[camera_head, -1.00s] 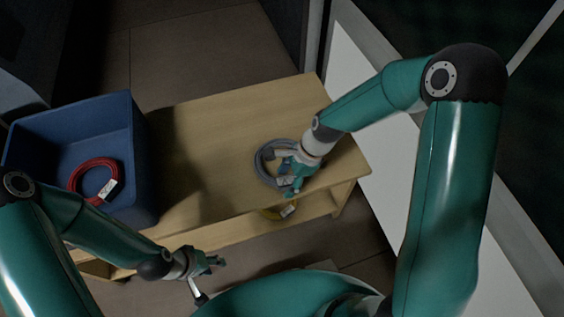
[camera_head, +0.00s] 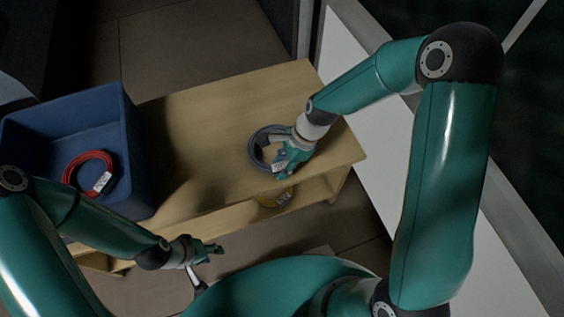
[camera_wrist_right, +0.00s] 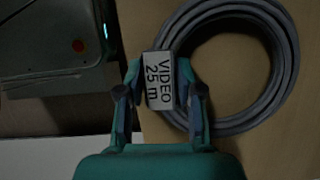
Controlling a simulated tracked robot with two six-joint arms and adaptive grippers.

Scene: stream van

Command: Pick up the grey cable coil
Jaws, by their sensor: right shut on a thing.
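The grey cable coil (camera_head: 254,150) is at the right front part of the wooden table. In the right wrist view the coil (camera_wrist_right: 285,60) is a thick ring with a white tag (camera_wrist_right: 160,80) reading "VIDEO 25 m". My right gripper (camera_head: 282,165) is over the near right side of the coil. In the right wrist view its two fingers (camera_wrist_right: 160,95) are shut on the coil at the tag. I cannot tell whether the coil is clear of the tabletop. My left gripper (camera_head: 216,250) is in front of the table, away from the coil; its finger gap is too small to judge.
A blue crate (camera_head: 137,150) stands on the left of the wooden table (camera_head: 200,130), with a red cable coil (camera_head: 68,172) inside. A yellow coil (camera_head: 270,200) lies on the shelf below the tabletop. The middle of the tabletop is bare.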

